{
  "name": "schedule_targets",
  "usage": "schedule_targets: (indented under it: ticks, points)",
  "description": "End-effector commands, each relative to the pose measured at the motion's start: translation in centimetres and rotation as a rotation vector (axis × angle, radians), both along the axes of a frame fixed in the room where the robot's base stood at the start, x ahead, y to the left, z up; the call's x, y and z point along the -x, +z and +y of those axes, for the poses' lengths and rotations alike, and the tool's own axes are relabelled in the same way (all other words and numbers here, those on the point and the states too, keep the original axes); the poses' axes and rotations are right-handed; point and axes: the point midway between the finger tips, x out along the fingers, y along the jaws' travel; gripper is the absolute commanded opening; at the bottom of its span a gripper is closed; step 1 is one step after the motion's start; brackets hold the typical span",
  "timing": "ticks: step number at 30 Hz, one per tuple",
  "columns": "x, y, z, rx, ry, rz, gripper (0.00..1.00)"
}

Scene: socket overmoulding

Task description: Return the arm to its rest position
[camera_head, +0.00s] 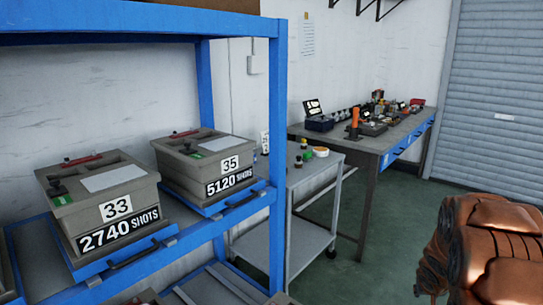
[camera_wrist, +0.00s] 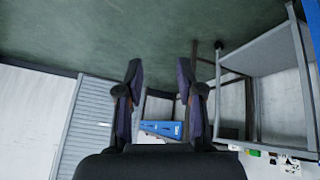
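My gripper (camera_wrist: 160,78) shows in the wrist view with its two dark fingers well apart. It is open, and nothing is between the fingers. The green floor and the far side of the room show beyond it, upside down. In the head view my gripper is not visible, so its place relative to the rack cannot be seen there.
A blue rack (camera_head: 283,150) at the left holds mould box 33 (camera_head: 110,205) and mould box 35 (camera_head: 210,165). A grey trolley (camera_head: 312,170) stands beside it. A workbench (camera_head: 385,142) with tools is behind. The green floor (camera_head: 385,240) near the shutter (camera_head: 490,100) is clear.

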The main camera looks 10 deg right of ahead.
Motion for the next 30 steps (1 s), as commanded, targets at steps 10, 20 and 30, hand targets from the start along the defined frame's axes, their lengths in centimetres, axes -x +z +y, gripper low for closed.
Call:
schedule_targets:
  ticks: [10, 20, 30]
  points:
    - [5.5, 12.4, 6.2, 0.055, -0.019, 0.145, 0.37]
    - [13.1, 20.5, 14.2, 0.001, 0.015, 0.305, 0.37]
    - [22.8, 27.3, 23.7, -0.132, 0.142, 0.481, 0.37]
